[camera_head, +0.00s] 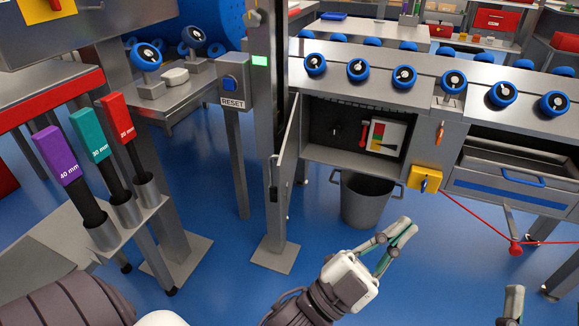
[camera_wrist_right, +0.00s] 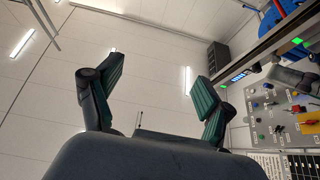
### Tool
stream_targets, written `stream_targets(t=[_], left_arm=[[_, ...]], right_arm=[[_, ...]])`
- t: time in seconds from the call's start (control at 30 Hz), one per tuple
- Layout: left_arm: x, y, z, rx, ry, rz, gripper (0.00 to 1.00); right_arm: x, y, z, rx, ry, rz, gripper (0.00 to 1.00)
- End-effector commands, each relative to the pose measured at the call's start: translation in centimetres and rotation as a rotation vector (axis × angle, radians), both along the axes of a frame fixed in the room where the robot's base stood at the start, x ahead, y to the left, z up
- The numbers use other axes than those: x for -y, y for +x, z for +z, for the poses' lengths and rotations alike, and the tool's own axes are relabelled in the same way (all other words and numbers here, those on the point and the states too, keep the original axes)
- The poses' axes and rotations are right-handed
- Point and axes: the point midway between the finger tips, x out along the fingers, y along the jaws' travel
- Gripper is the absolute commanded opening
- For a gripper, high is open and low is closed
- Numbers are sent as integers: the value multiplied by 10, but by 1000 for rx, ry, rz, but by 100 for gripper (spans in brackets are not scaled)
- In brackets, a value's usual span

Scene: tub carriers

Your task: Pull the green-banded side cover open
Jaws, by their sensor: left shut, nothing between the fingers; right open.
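No cover with a clear green band shows in the head view. My left gripper (camera_head: 407,230) is shut and empty, in front of and below the compartment, apart from the door. My right gripper (camera_wrist_right: 155,85) is open and empty in the right wrist view, pointing toward the ceiling. Only a fingertip of it (camera_head: 513,300) shows at the head view's lower right.
A grey bin (camera_head: 367,198) stands on the floor under the compartment. A yellow box (camera_head: 424,179) hangs at its right, with a red cord (camera_head: 470,215) running right. A RESET post (camera_head: 233,85) and a rack (camera_head: 125,215) of coloured-handled tools stand left. Blue floor is open between.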

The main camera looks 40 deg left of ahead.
Motion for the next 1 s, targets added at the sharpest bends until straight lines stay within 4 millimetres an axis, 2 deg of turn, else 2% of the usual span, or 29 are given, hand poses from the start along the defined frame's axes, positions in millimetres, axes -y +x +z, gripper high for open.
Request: stream_targets(t=[0.07,0.1,0.17,0.23,0.33,0.4,0.5,0.6,0.7,0.87,1.0], left_arm=[[3,26,-17,-115,137,116,0],[0,39,-30,-177,217,189,0],[-9,55,-49,-269,336,310,0],[-26,69,-69,-368,467,456,0],[-59,78,-87,-496,635,685,0],[-84,76,-92,-573,733,847,0],[-116,67,-90,-654,834,1055,0],[-138,54,-84,-708,893,1215,0],[-149,45,-80,-738,920,1312,0],[-159,44,-79,-750,929,1361,0],[-172,60,-79,-748,929,1361,0]], right_arm=[[1,14,-22,-197,-56,-13,80],[3,18,-40,-311,-86,-19,80],[7,20,-69,-488,-132,-29,80],[15,13,-104,-695,-185,-42,80],[28,-11,-149,-989,-255,-58,80],[39,-36,-175,-1184,-298,-70,80],[53,-76,-200,-1423,-348,-81,80],[64,-109,-214,-1597,-383,-91,80],[70,-131,-220,-1702,-403,-95,80],[73,-141,-224,-1752,-412,-97,80],[73,-140,-226,-1751,-412,-97,80]])
